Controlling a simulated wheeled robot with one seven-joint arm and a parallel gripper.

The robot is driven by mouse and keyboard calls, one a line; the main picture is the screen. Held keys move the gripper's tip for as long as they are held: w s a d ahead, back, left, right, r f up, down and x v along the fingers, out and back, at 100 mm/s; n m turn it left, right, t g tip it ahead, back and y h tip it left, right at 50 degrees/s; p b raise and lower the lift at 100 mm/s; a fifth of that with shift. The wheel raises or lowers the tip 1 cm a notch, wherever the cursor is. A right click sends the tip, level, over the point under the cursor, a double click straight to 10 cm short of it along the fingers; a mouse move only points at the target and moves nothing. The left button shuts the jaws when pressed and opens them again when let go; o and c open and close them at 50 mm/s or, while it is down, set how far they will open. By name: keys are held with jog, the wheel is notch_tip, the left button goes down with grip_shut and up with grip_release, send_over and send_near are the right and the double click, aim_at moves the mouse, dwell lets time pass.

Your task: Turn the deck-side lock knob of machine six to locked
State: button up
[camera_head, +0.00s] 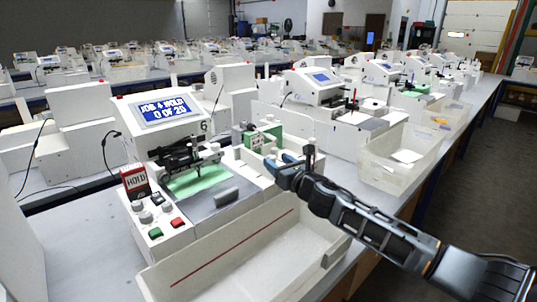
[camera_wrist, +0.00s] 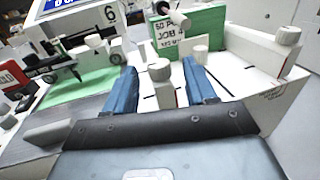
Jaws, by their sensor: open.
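Machine six (camera_head: 160,108), marked 6, is a white plotter with a screen reading JOB 4 HOLD, 0 OF 25. It also shows at the upper left of the wrist view (camera_wrist: 100,17). Beside its deck stands a green block (camera_head: 253,139) with a JOB 4 label, also in the wrist view (camera_wrist: 200,28). My gripper (camera_head: 284,160) is open above the right side of the deck. Its blue fingers (camera_wrist: 160,68) flank a pale knob-like piece (camera_wrist: 159,71), with no clear contact. Another pale knob (camera_wrist: 288,36) stands right of the fingers. I cannot tell which is the lock knob, or its setting.
A pen carriage (camera_head: 188,156) sits over green paper (camera_head: 198,180). A red HOLD sign (camera_head: 135,181) and front buttons are at left. A white open bin (camera_head: 250,262) lies in front. Another plotter (camera_head: 318,88) stands behind, right.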

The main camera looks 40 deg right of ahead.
jog(key=shift+w+d+b, duration=0.1)
jog(key=shift+w+d, duration=0.05)
jog(key=shift+w, duration=0.85)
jog(key=shift+w+d+b, duration=0.1)
jog(key=shift+w+d, duration=0.1)
jog(key=shift+w, duration=0.8)
jog(key=shift+w+d+b, duration=0.1)
jog(key=shift+w+d, duration=0.05)
jog(key=shift+w, duration=0.85)
jog(key=c, duration=0.9)
